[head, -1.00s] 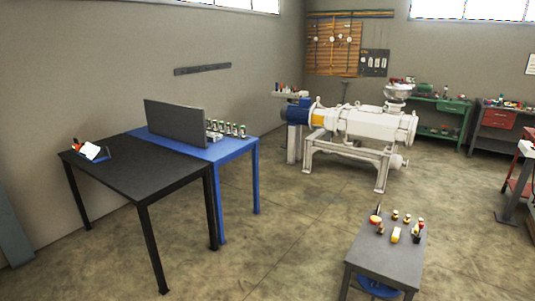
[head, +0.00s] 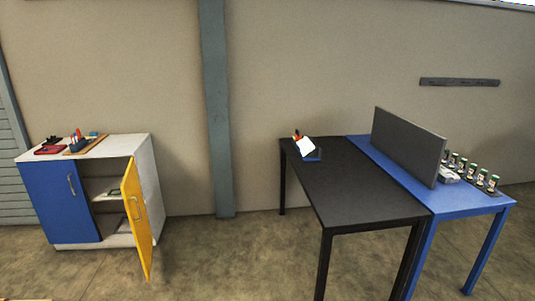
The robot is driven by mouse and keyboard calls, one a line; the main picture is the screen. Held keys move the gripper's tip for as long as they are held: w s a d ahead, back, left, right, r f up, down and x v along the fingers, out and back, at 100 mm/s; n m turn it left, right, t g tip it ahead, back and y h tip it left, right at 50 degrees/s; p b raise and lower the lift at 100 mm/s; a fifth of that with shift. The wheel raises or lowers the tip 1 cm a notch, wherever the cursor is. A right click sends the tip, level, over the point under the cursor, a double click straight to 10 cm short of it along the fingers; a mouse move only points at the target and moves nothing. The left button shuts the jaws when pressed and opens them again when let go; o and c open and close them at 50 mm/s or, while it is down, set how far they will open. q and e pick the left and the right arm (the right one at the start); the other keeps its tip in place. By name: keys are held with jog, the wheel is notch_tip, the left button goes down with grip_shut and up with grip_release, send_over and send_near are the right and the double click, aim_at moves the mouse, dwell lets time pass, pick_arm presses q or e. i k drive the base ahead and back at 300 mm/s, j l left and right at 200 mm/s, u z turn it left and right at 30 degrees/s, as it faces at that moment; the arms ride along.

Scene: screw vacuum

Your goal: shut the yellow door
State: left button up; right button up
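The yellow door (head: 137,217) belongs to a low white cabinet (head: 152,186) at the left of the head view. The door stands open, swung outward from the cabinet's right side, and shows a handle on its face. Behind it the right compartment is exposed, with a shelf (head: 106,189) holding a small dark green item. The blue door (head: 60,203) on the cabinet's left half is shut. Neither of my grippers is in view.
A black table (head: 350,184) and a blue table (head: 470,198) with a grey panel (head: 408,146) stand to the right. A grey-green post (head: 215,110) rises along the wall. The floor (head: 220,260) between cabinet and black table is clear.

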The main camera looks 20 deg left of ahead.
aim_at(129, 186)
jog(key=i+j+u, duration=0.15)
jog(key=i+u, duration=1.05)
jog(key=i+l+u, duration=0.4)
jog(key=j, duration=0.1)
